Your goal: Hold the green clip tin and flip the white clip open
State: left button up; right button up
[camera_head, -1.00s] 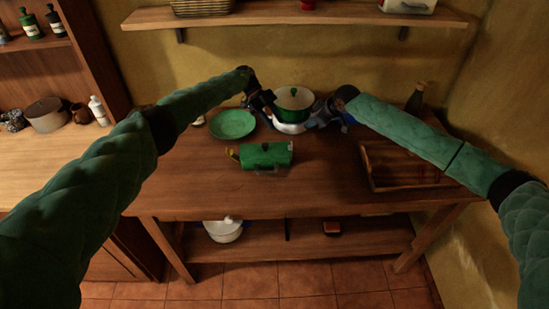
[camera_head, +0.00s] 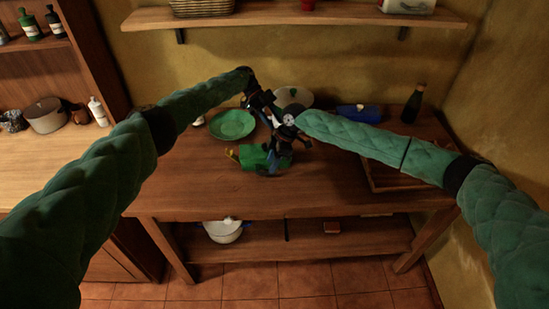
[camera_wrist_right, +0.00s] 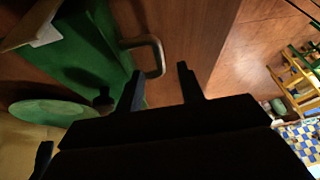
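The green tin (camera_head: 252,157) lies on the wooden table, with a yellow part (camera_head: 232,153) at its left end. My right gripper (camera_head: 278,168) is down at the tin's right part and hides it. In the right wrist view the gripper (camera_wrist_right: 163,82) is open with nothing between its fingers. There the green tin (camera_wrist_right: 80,55) is left of the fingers, and a grey metal loop (camera_wrist_right: 155,50) sticks out from it just beyond them. A whitish flap (camera_wrist_right: 40,32) shows at upper left; I cannot tell if it is the white clip. My left gripper (camera_head: 268,108) is near the pot, its fingers unclear.
A green plate (camera_head: 232,124) lies behind the tin. A pot (camera_head: 293,97) stands at the back, partly hidden by my arms. A blue object (camera_head: 360,113), a dark bottle (camera_head: 413,103) and a wooden tray (camera_head: 383,183) are at right. The table's front is clear.

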aim_at(266, 173)
jog(key=shift+x, duration=3.35)
jog(key=shift+c, duration=0.5)
grip_shut()
